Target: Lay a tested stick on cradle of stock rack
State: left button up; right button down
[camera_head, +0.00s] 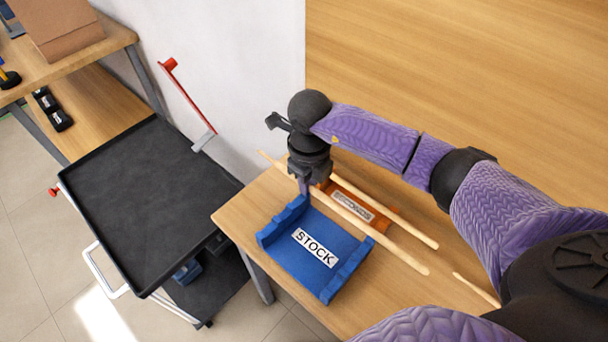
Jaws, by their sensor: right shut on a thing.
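The blue stock rack (343,257), labelled STOCK, sits near the table's left edge, with notched walls on two opposite sides. My right gripper (305,187) is shut on a long pale wooden stick (385,244), near the stick's far end. The stick slants from upper left to lower right, between the stock rack and the orange seconds rack in this view; its height over the table is hard to tell. A second stick (400,223) lies at the orange rack (352,207). A third stick (474,289) lies farther right, partly hidden by my arm. My left gripper is out of view.
The wooden table (240,219) is bare at its left corner. A black-topped cart (140,205) stands left of it. A white wall (235,60) rises behind, with a red-handled thing (185,92) by the cart. A wooden shelf bench (95,60) is at the upper left.

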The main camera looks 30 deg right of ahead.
notch_tip(320, 180, down, 7)
jog(key=b, duration=0.5)
jog(key=c, duration=0.5)
grip_release()
jog(key=shift+r, duration=0.1)
notch_tip(320, 180, up, 10)
jog(key=p, duration=0.2)
jog(key=shift+p, duration=0.35)
